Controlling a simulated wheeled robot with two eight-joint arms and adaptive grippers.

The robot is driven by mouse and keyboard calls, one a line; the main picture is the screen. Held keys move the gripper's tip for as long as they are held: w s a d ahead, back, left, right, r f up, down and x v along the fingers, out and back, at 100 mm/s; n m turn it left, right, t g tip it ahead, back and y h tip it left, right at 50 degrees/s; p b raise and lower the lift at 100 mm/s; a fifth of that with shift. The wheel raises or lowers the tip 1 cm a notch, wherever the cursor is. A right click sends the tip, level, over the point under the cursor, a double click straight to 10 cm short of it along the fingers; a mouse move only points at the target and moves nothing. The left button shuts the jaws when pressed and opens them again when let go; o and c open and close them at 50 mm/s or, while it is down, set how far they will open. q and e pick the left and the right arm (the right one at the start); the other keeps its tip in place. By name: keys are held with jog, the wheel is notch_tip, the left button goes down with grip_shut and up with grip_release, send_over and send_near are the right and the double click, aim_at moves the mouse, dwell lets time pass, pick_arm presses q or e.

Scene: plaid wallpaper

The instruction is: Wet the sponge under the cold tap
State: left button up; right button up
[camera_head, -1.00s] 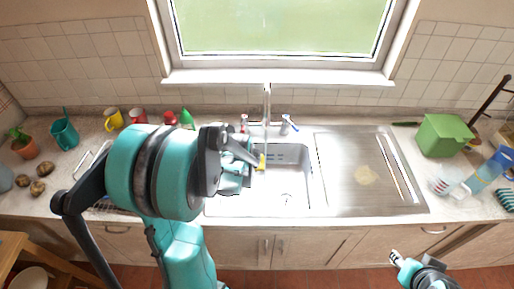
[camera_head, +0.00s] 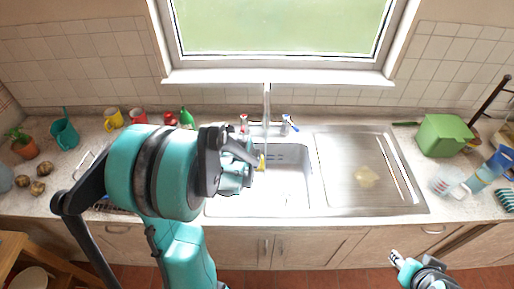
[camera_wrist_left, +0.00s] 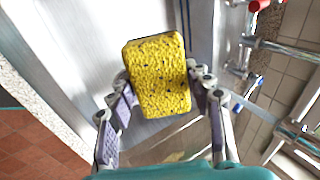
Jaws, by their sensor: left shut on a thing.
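The yellow sponge (camera_wrist_left: 160,75) is gripped between the two fingers of my left gripper (camera_wrist_left: 163,90) in the left wrist view. The tap spout (camera_head: 267,95) stands behind the basin, close to the sponge. The cold tap (camera_head: 288,124) has a blue mark and is right of the spout. The red-marked tap (camera_head: 244,123) is left of it. I cannot tell whether water is running. My right gripper (camera_head: 396,258) is small, low and empty.
A steel drainboard (camera_head: 345,195) lies right of the basin, bare apart from a pale patch. A green box (camera_head: 443,135), a clear jug (camera_head: 450,180) and a blue bottle (camera_head: 490,170) stand farther right. Mugs (camera_head: 113,119) and a green bottle (camera_head: 187,118) stand at the back left.

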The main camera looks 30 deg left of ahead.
pick_arm(q)
jog(key=s+d+r+p, duration=0.1)
jog(key=s+r+p, duration=0.2)
jog(key=s+r, duration=0.1)
jog(key=shift+s+d, duration=0.3)
jog(key=shift+s, duration=0.1)
dwell(0.6)
